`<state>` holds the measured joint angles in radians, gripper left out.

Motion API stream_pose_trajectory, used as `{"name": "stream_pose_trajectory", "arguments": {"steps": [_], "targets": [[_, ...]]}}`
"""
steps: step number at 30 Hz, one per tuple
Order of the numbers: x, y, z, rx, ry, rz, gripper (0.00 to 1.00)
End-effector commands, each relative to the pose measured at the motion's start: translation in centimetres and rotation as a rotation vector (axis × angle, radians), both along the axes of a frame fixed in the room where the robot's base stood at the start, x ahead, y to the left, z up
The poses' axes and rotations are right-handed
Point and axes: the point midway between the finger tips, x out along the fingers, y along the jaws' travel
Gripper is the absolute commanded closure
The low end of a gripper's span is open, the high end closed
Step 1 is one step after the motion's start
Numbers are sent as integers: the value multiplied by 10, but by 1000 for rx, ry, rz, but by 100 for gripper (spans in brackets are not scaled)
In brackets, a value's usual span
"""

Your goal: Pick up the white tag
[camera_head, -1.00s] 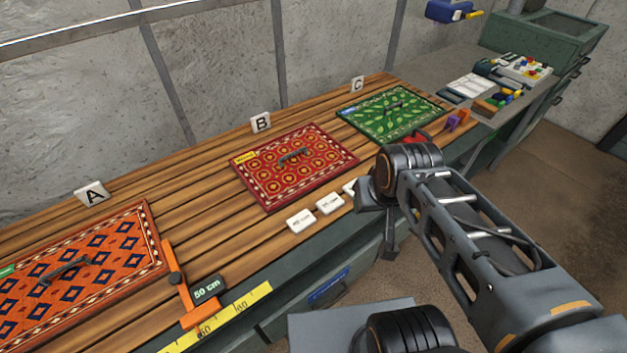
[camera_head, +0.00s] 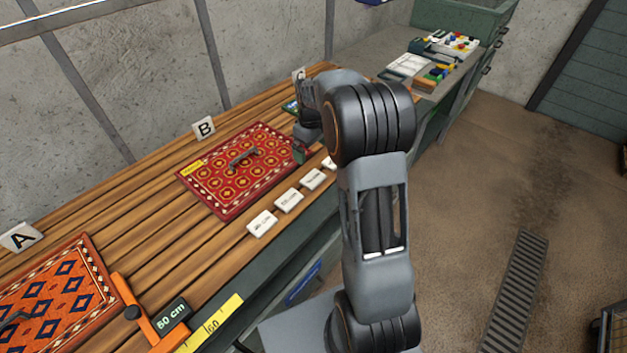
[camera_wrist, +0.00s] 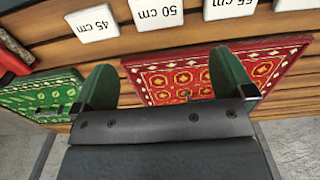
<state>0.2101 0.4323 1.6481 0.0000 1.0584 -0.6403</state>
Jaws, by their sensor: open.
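Several white tags lie in a row along the bench's front edge in the head view, one of them the nearest tag (camera_head: 262,223). I cannot tell which one is the task's tag. My gripper (camera_wrist: 163,62) is open, its green fingers spread with nothing held between them. In the head view, my gripper (camera_head: 302,151) is over the bench by the red rug's right edge, beyond the tags, and my arm partly hides the farthest tag.
The red patterned rug (camera_head: 240,166) with a dark handle lies beside the tags. The green rug (camera_wrist: 45,95) is mostly hidden in the head view.

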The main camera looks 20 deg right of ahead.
Motion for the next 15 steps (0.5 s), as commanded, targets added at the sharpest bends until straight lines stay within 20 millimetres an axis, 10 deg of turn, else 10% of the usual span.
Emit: {"name": "stream_pose_trajectory", "arguments": {"steps": [15], "targets": [[0, -2, -73, 1, 4, -2, 0]]}}
